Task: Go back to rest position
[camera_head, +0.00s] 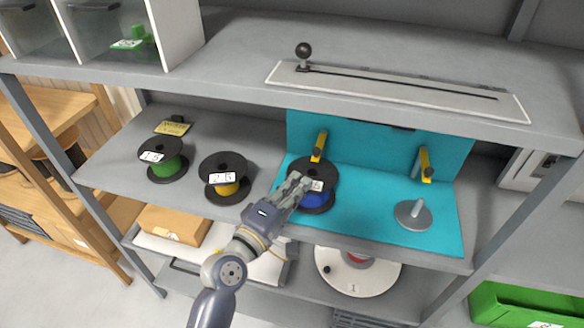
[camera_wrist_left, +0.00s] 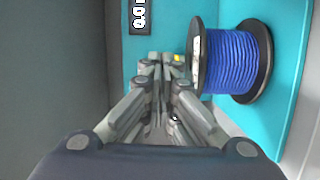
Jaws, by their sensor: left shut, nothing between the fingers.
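My left gripper (camera_head: 293,187) reaches in from below at the middle shelf in the head view. Its fingers are shut and empty, and they overlap part of the blue reel. The blue cable reel (camera_head: 318,198) has black flanges and a white label, and stands on the turquoise panel. In the left wrist view the shut fingers of my left gripper (camera_wrist_left: 165,95) point ahead, with the blue reel (camera_wrist_left: 236,60) just to their right and apart from them. My right gripper is not in view.
A yellow reel (camera_head: 223,178) and a green reel (camera_head: 163,158) stand left on the shelf (camera_head: 120,174). An empty grey spindle (camera_head: 413,213) stands right on the turquoise panel (camera_head: 440,232). A slider with a black knob (camera_head: 303,50) is on the upper shelf. A white reel (camera_head: 375,277) sits below.

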